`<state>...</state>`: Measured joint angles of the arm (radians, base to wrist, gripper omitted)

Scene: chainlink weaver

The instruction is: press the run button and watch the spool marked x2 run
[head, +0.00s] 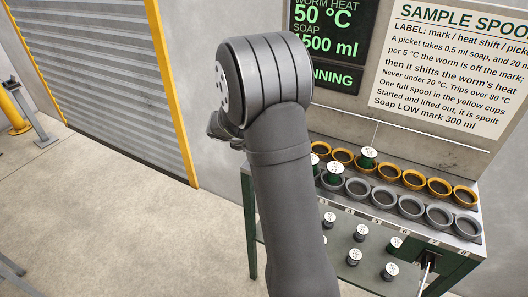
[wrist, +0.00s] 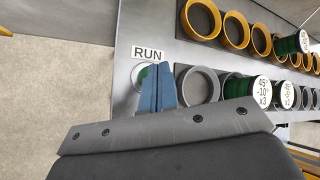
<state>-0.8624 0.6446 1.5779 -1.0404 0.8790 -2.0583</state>
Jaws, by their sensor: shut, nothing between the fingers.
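The green run button (wrist: 144,76) sits under a RUN label (wrist: 148,53) at the panel's end in the wrist view. My gripper (wrist: 158,75) is shut and empty, its blue fingers over or against the button, partly hiding it; I cannot tell if they touch. In the wrist view, a green spool marked x3 (wrist: 262,92) and one marked x1 (wrist: 287,95) stand in the grey cup row. Another green spool (wrist: 291,45) stands in a yellow cup; its mark is unreadable. I cannot make out which spool is x2. My arm hides the button in the head view.
A display (head: 325,48) reads 50 °C, 1500 ml and, partly covered, "NNING". A sample spool notice (head: 450,60) hangs beside it. Yellow cups (head: 439,187) and grey cups (head: 411,206) line the bench. Several spools (head: 355,257) stand on a lower shelf.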

